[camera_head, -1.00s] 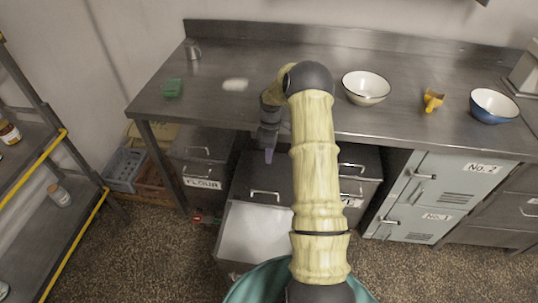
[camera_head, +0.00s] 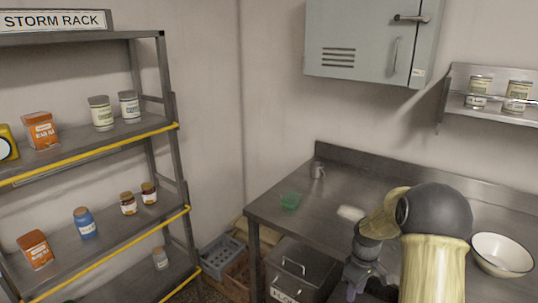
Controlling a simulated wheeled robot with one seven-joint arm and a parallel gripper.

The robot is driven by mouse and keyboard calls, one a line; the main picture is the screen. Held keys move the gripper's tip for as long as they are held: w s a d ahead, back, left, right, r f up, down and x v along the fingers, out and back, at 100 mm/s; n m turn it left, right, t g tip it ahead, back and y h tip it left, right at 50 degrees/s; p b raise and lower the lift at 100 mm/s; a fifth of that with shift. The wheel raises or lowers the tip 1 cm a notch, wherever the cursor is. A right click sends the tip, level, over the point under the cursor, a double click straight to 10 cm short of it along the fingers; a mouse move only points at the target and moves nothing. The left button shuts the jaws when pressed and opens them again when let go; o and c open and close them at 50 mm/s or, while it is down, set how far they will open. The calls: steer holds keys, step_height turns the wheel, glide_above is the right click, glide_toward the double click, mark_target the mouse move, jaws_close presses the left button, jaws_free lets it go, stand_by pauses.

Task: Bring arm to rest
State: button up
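My arm, with cream wood-like links and a dark round joint, rises at the lower right in front of the steel worktop (camera_head: 330,215). It is bent, and its wrist hangs down on the left of the joint. My gripper (camera_head: 367,290) points down near the bottom edge, in front of the worktop's front side. Its fingertips are small, dark and partly cut off by the frame, so I cannot tell whether it is open or shut. I see nothing clearly held in it.
A storm rack (camera_head: 90,148) with jars is at left. A wall cabinet (camera_head: 368,45) and shelf (camera_head: 490,108) hang above. Crates (camera_head: 222,257) sit below.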

steer(key=s+a+r+m+t+p, duration=0.1)
steer(key=s+a+r+m, duration=0.3)
steer(key=s, duration=0.5)
steer(key=s+a+r+m+t+p, duration=0.2)
steer(key=s+a+r+m, duration=0.1)
steer(key=s+a+r, duration=0.3)
steer(key=s+r, duration=0.2)
steer(key=s, duration=0.1)
steer(key=shift+s+r+m, duration=0.3)
steer(key=shift+s+m, duration=0.1)
stand_by(0.5)
